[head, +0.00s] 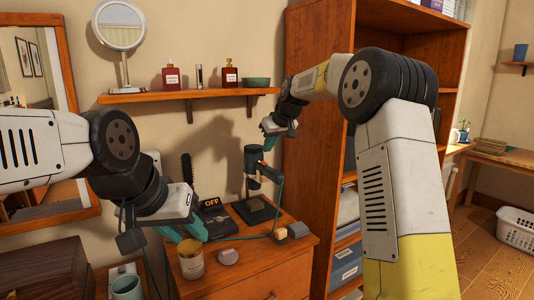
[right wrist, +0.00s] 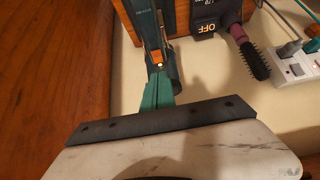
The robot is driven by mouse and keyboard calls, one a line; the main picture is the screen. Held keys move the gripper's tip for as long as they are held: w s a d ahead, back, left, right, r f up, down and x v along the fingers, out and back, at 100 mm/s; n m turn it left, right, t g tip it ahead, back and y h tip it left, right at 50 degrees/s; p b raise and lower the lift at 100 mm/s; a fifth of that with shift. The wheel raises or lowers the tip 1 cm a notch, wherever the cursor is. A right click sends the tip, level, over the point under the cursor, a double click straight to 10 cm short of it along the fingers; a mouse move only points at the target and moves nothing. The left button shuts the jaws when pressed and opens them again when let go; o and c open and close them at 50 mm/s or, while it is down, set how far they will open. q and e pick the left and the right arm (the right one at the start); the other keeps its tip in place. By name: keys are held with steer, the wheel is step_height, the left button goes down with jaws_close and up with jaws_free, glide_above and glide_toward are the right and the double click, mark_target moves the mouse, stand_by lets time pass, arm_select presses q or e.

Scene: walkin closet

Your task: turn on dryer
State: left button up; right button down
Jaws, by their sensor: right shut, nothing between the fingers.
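The hair dryer (head: 253,158), dark with teal and orange parts, stands upright over a dark base (head: 256,210) on the wooden dresser. In the right wrist view the dryer (right wrist: 148,25) shows a small lit orange spot near my fingers. My right gripper (head: 269,141) is shut and empty, close to the dryer's upper right side; whether it touches is unclear. It also shows in the right wrist view (right wrist: 157,92). A black box reading OFF (head: 211,203) stands left of the dryer. My left gripper (head: 184,231) hangs over the dresser's left part; its finger gap is unclear.
A shelf (head: 190,95) with bottles is above. A tall wooden cabinet (head: 313,130) stands right of the dresser. A brush (right wrist: 246,52) and power strip (right wrist: 297,67) show too.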

steer(key=s+f+v, duration=0.1)
steer(key=v, duration=0.9)
steer(key=shift+s+d, duration=0.3)
steer(key=shift+d, duration=0.15)
steer(key=s+d+m, duration=0.1)
steer(key=s+d, duration=0.2)
steer(key=s, duration=0.6)
steer(key=s+d+m, duration=0.1)
steer(key=s+d, duration=0.1)
steer(key=s, duration=0.6)
steer(key=s+d+f+m, duration=0.1)
steer(key=s+f, duration=0.4)
steer(key=s, duration=0.4)
steer(key=s+d+f+m+h, duration=0.1)
steer(key=s+d+f+m, duration=0.1)
steer(key=s+f, duration=0.4)
steer(key=s, duration=0.4)
steer(key=shift+d+h, duration=0.25)
steer(key=shift+h, duration=0.05)
stand_by(2.6)
